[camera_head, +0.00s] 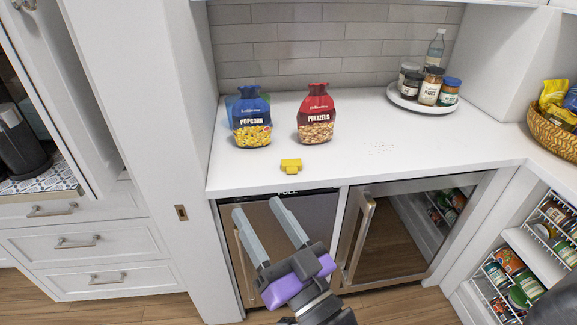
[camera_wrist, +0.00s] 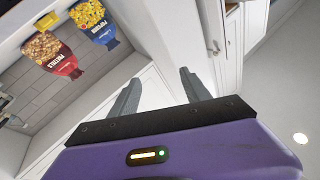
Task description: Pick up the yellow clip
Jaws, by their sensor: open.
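The yellow clip (camera_head: 291,166) lies on the white counter (camera_head: 355,165), close to its front edge and in front of the popcorn and pretzel bags. In the wrist view the yellow clip (camera_wrist: 47,21) shows small near the top left edge. My gripper (camera_head: 257,206) is open and empty. In the head view it is in front of the counter, its fingers pointing up and left, below the clip in the picture. The fingers (camera_wrist: 160,88) also show in the wrist view, apart from the clip.
A blue popcorn bag (camera_head: 250,118) and a red pretzel bag (camera_head: 316,115) stand behind the clip. A round white tray (camera_head: 399,100) with jars and a bottle is at the back right. A basket (camera_head: 549,131) is at far right. Glass-door cooler handle (camera_head: 358,238) juts out below the counter.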

